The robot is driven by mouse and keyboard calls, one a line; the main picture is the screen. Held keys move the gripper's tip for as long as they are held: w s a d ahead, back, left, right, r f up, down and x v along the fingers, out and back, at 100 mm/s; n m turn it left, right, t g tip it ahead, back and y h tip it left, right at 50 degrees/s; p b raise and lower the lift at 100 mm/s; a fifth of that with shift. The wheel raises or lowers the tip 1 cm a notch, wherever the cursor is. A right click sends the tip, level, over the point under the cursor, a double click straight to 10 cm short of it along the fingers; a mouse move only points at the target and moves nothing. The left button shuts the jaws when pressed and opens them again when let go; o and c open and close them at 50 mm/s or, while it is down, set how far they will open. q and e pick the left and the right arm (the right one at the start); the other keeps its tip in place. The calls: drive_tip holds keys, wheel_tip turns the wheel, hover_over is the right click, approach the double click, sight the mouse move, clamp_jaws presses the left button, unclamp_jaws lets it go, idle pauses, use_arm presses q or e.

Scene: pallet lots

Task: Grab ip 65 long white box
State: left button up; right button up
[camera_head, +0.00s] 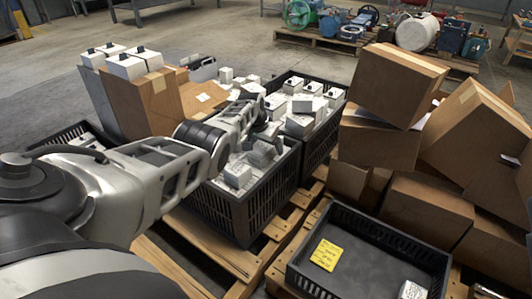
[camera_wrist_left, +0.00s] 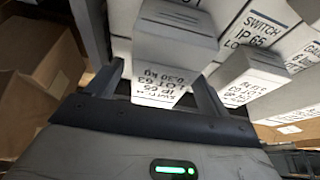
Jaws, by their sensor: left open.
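In the left wrist view, a long white box (camera_wrist_left: 160,82) with printing that seems to read IP 65 and 0.30 KG, upside down, lies between the fingers of my left gripper (camera_wrist_left: 157,75). The gripper is open, and I cannot tell whether either finger touches the box. Another white box marked SWITCH IP 65 (camera_wrist_left: 262,30) lies at the upper right. In the head view my left gripper (camera_head: 264,115) is over the black crate (camera_head: 245,218) of white boxes, and its fingers are hard to make out. My right gripper is not in view.
A second black crate (camera_head: 318,150) of white boxes stands behind. Brown cartons (camera_head: 398,85) are piled at the right. A black tray (camera_head: 375,262) with a yellow note (camera_head: 326,254) stands at front right, mostly bare. Wooden pallets (camera_head: 262,255) lie underneath.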

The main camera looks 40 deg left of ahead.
use_arm(q)
drive_tip(key=shift+f, duration=0.25)
idle(0.5)
drive_tip(key=c, duration=1)
drive_tip(key=shift+c, duration=1.3)
drive_tip(key=shift+r, duration=0.25)
